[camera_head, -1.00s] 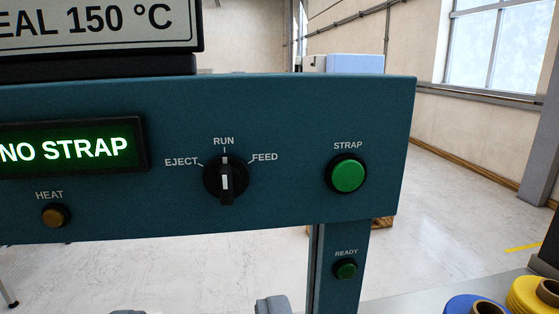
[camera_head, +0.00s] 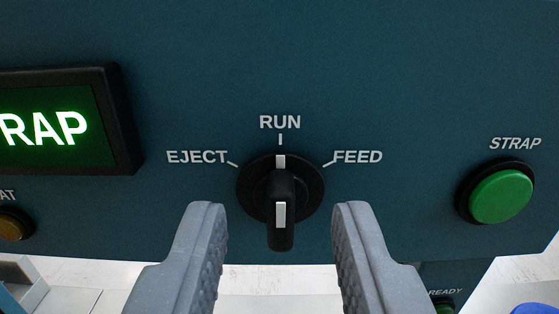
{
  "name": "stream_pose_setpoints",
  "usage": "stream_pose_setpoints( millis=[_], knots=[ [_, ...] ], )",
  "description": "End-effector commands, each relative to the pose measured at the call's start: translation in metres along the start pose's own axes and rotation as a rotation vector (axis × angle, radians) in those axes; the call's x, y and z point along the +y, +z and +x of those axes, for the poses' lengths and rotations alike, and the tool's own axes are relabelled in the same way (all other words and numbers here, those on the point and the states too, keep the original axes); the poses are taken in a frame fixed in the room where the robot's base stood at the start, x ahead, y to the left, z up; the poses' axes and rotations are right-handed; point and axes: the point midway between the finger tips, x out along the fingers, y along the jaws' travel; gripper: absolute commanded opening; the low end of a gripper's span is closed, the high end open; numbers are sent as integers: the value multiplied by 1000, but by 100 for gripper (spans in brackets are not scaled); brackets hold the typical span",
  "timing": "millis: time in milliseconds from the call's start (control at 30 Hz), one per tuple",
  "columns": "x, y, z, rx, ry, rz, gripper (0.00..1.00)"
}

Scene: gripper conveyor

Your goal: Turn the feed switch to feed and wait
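The feed switch (camera_head: 281,190) is a black rotary knob with a white mark on its handle. It sits in the middle of the picture on a dark teal panel (camera_head: 400,60). Its pointer stands upright at RUN, between EJECT on the left and FEED on the right. My gripper (camera_head: 281,215) is open, with one grey finger on each side of the knob's lower part. There is a gap between each finger and the handle, and I see no contact.
A lit green display (camera_head: 50,128), partly cut off, reads "RAP" on the left. A green STRAP button (camera_head: 501,196) is at the right. An amber HEAT lamp (camera_head: 14,225) is at the lower left edge. A READY lamp (camera_head: 444,305) shows at the lower right.

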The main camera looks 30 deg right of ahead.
Motion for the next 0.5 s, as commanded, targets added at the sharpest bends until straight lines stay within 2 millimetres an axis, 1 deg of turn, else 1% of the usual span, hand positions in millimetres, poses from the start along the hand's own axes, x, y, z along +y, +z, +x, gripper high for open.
stream_pose_setpoints(
  millis=[100,200,500],
  knots=[
    [-1,0,11,1,-1,2,32],
    [-1,0,17,0,-1,1,32],
    [-1,0,20,-1,-2,0,32]
  ],
)
